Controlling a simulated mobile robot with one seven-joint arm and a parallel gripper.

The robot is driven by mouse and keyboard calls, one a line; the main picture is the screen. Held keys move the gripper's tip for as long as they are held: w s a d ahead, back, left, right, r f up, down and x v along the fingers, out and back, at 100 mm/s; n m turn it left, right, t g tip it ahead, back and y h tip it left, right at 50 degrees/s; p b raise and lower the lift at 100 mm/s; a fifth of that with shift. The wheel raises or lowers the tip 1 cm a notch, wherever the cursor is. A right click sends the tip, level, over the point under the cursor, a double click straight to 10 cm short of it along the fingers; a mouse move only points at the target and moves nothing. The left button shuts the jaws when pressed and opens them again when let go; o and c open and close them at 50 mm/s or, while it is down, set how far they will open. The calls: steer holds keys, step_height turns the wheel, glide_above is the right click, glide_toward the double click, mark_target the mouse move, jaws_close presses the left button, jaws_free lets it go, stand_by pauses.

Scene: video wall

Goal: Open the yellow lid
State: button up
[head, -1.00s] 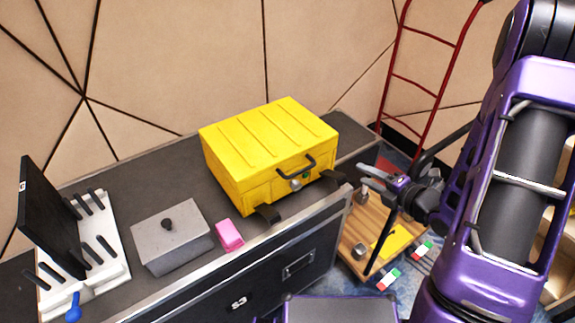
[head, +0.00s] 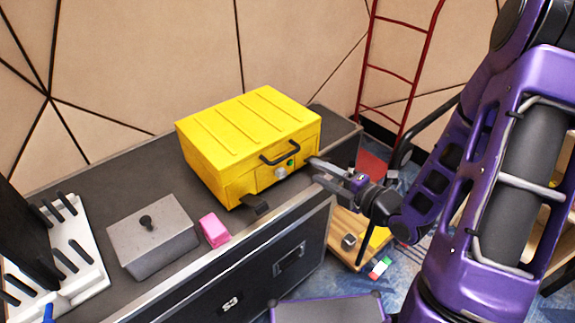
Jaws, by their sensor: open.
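A yellow box with a ridged yellow lid (head: 245,122) stands on the dark case top, and its lid is shut. A black handle (head: 281,154) is on its front face, with a small round silver and green part below it. A black latch (head: 255,205) hangs at the front left of the box. My gripper (head: 314,171) is open at the front right of the box, close to its right front corner. Nothing is seen between its fingers. I cannot tell whether a finger touches the box.
A grey lidded box (head: 152,238) and a pink block (head: 214,230) stand left of the yellow box on the black case (head: 262,292). A white rack (head: 75,255) is at the far left. A red ladder-like frame (head: 392,75) stands behind. A wooden board (head: 345,238) lies lower right.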

mark_target(288, 154)
steer(key=x, duration=1.2)
steer(key=shift+a+b, duration=0.15)
steer(key=shift+b, duration=0.25)
jaws_close()
stand_by(0.8)
